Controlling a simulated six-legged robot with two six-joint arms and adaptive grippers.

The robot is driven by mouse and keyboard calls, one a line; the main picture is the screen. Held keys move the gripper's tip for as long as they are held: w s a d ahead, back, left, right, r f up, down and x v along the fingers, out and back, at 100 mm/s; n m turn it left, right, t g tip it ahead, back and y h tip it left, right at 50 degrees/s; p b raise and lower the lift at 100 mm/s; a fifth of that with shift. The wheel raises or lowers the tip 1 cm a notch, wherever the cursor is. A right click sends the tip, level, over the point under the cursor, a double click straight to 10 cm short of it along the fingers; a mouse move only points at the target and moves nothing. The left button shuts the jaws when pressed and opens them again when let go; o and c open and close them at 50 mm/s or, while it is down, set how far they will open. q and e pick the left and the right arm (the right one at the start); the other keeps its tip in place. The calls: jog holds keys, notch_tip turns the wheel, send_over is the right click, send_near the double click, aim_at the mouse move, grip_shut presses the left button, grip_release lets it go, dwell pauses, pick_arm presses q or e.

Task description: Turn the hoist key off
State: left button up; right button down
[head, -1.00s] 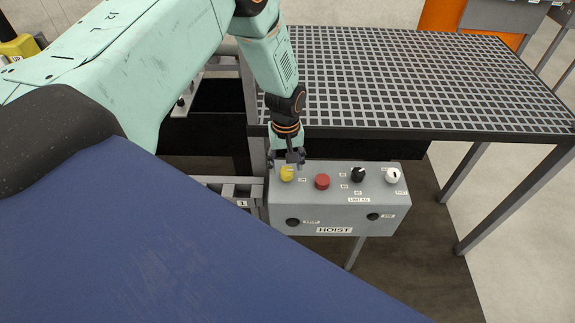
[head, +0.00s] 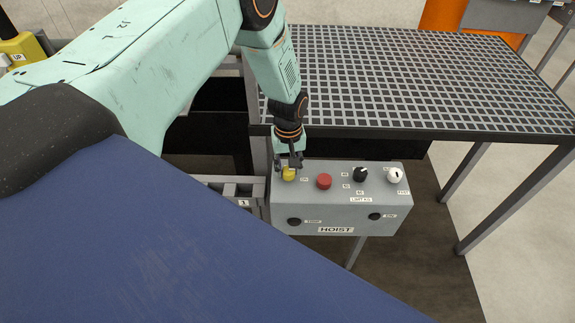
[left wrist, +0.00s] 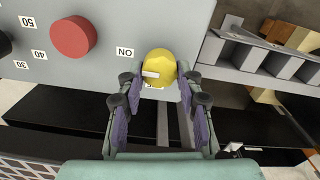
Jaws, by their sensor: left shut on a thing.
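The hoist key (head: 289,175) is a round yellow knob at the left end of the grey HOIST box's sloped top. In the left wrist view the yellow knob (left wrist: 159,66) shows a white mark on its near-left side, with an ON label beside it. Another label is partly hidden behind the knob. My left gripper (head: 289,162) reaches down from above, its fingertips at the knob. In the left wrist view the two fingers (left wrist: 160,88) stand on either side of the knob and are shut on it. My right gripper is not in view.
The HOIST box (head: 385,200) also carries a red button (head: 324,181), a black selector knob (head: 360,174) and a white knob (head: 395,175) to the right. A dark-framed grating platform (head: 420,80) stands behind the box.

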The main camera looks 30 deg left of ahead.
pick_arm(q)
jog(key=shift+r, duration=0.1)
jog(key=shift+c, duration=0.8)
jog(key=shift+w, duration=0.15)
jog(key=shift+m, duration=0.3)
jog(key=m+b, duration=0.2)
jog(key=m, duration=0.1)
jog(key=shift+m, duration=0.3)
jog(key=m+b, duration=0.1)
jog(key=m, duration=0.3)
jog(key=shift+w+d+m+b, duration=0.1)
jog(key=shift+m+b, duration=0.2)
jog(key=shift+b, duration=0.1)
jog(key=m+b, duration=0.1)
jog(key=m, duration=0.3)
jog(key=shift+d, duration=0.1)
jog(key=m+b, duration=0.1)
jog(key=m, duration=0.4)
jog(key=shift+r+b, duration=0.1)
jog(key=shift+b, duration=0.25)
